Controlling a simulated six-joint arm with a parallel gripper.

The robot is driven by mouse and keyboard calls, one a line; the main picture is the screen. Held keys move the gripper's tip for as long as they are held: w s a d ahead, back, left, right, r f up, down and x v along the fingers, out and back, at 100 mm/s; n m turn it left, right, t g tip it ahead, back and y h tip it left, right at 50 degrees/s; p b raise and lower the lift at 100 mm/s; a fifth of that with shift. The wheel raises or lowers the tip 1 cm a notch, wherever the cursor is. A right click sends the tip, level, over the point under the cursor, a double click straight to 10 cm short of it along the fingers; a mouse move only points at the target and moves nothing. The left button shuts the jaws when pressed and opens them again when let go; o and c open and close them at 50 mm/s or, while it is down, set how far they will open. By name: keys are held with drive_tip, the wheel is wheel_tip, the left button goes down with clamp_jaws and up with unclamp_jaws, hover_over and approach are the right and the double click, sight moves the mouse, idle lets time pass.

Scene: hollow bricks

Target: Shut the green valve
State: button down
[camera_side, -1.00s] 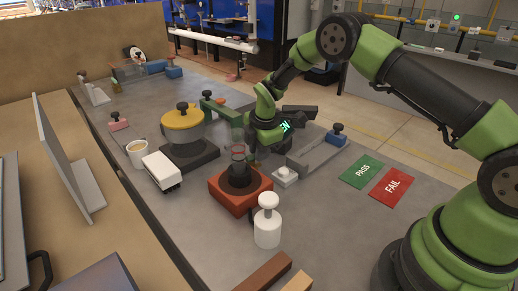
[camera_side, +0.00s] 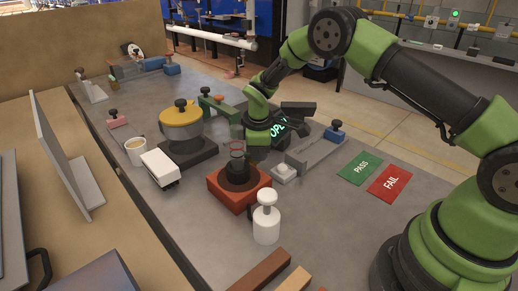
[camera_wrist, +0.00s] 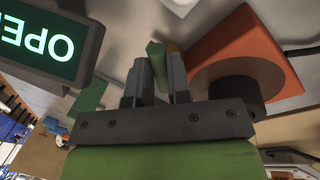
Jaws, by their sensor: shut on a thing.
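In the wrist view my gripper (camera_wrist: 158,82) has its two grey fingers closed on a narrow green piece (camera_wrist: 156,58), which looks like the handle of the green valve. In the side view my gripper (camera_side: 252,152) points down behind the orange block, and its fingertips and the valve are mostly hidden there.
The orange block (camera_side: 223,188) with a dark ring and clear tube stands close to my gripper. A white bottle (camera_side: 266,226) is in front. A yellow pot (camera_side: 182,126) and a green bar (camera_side: 233,111) are left and behind. PASS (camera_side: 360,170) and FAIL (camera_side: 390,183) mats lie right.

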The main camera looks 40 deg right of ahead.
idle(0.4)
drive_tip(key=c, duration=1.1)
unclamp_jaws()
